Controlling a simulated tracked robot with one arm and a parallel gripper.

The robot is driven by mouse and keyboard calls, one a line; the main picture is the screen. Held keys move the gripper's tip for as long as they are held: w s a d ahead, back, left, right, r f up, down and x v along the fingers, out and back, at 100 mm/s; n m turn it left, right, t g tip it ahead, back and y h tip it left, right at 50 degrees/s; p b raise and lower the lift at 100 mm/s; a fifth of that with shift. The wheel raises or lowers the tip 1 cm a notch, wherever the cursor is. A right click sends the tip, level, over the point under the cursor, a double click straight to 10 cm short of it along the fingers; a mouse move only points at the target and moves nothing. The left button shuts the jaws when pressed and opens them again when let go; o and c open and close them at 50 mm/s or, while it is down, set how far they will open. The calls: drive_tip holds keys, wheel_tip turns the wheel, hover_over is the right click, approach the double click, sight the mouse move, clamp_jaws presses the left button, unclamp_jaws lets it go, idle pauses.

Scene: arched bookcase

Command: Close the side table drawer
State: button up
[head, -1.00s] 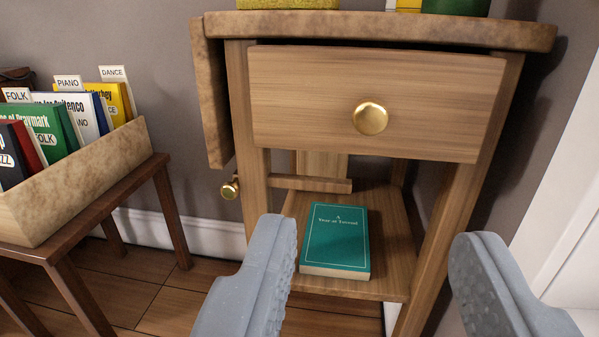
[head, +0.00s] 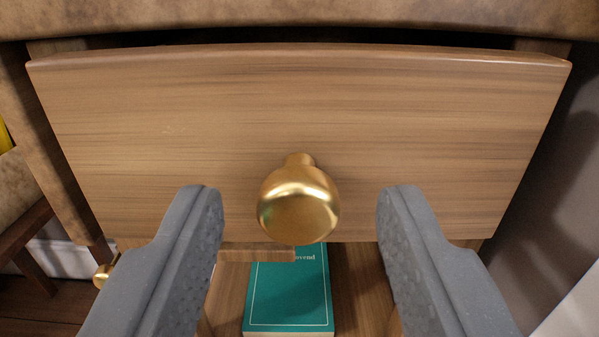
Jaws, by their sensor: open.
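The side table drawer (head: 150,140) fills most of the head view. Its wooden front stands out from the table frame, with a dark gap under the tabletop (head: 300,18). A round brass knob (head: 298,205) sits at the middle of the drawer front. My gripper (head: 300,205) is open, with one grey finger on each side of the knob. A gap shows between each finger and the knob. I cannot tell whether the fingertips touch the drawer front.
A teal book (head: 290,295) lies on the lower shelf (head: 358,285) below the drawer. A second brass knob (head: 103,275) is at the lower left. A dark wooden stand (head: 25,235) is at the left edge, and a wall is close on the right.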

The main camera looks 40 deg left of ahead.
sight(306, 215)
drive_tip(key=shift+w+a, duration=0.1)
drive_tip(key=shift+w, duration=0.05)
clamp_jaws()
drive_tip(key=shift+p+x, duration=0.95)
drive_tip(key=shift+x, duration=0.7)
drive_tip(key=shift+w+a+r, duration=0.2)
drive_tip(key=shift+w+a, duration=0.1)
drive_tip(key=shift+w, duration=0.05)
drive_tip(key=shift+c, duration=1.6)
unclamp_jaws()
drive_tip(key=o, duration=0.3)
drive_tip(key=shift+w+f, duration=0.1)
drive_tip(key=shift+d, duration=0.1)
